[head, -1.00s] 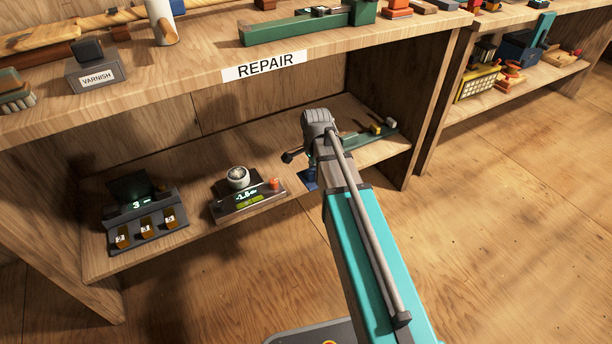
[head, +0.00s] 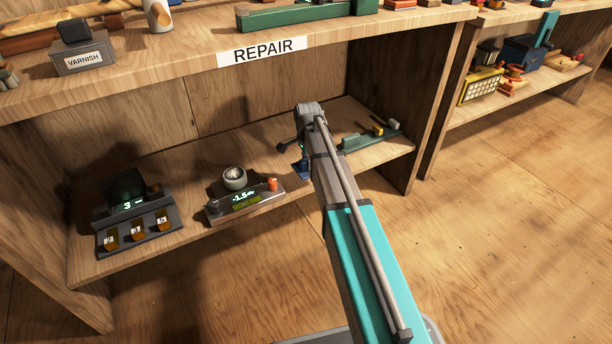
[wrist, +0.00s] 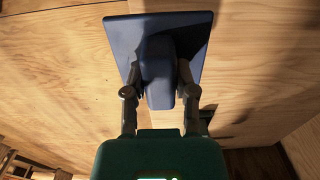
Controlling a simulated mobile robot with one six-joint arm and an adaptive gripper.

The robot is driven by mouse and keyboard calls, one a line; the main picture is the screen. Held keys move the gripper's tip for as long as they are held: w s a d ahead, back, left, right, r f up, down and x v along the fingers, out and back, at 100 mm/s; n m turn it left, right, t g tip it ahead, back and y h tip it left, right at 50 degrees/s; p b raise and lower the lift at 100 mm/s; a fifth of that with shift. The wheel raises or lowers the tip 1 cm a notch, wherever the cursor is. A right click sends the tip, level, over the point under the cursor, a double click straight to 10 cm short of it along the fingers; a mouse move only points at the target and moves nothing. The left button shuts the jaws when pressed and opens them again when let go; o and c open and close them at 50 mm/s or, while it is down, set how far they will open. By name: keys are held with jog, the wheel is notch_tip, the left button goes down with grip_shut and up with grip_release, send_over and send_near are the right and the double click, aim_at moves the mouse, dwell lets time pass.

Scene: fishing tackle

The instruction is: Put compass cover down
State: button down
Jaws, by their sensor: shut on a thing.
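The compass cover (wrist: 122,34) is a dark blue flat plate with a raised block on it. In the wrist view my gripper (wrist: 160,82) is shut on that block, one finger on each side. The cover also shows in the head view as a small blue piece (head: 302,169) left of my arm, at the lower shelf under the REPAIR label. My arm hides part of it. I cannot tell whether the cover touches the shelf. A compass-like unit with a round dial (head: 235,178) and a lit display stands on that shelf to the left.
A dark device with several amber tabs (head: 137,232) stands at the shelf's left end. A green rail-like tool (head: 366,139) lies right of my arm. The upper shelf's REPAIR edge (head: 263,50) overhangs. Bare shelf lies between the dial unit and my arm.

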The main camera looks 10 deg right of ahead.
aim_at(306, 170)
jog(key=shift+w+f+b, duration=0.65)
jog(key=shift+w+f, duration=0.2)
jog(key=shift+f, duration=0.15)
jog(key=shift+w+f+b, duration=0.45)
jog(key=shift+f+b, duration=1.55)
jog(key=shift+f, duration=0.05)
jog(key=shift+f, duration=0.1)
jog(key=shift+c, duration=2.1)
grip_release()
notch_tip(306, 170, up, 12)
jog(key=p, duration=1.2)
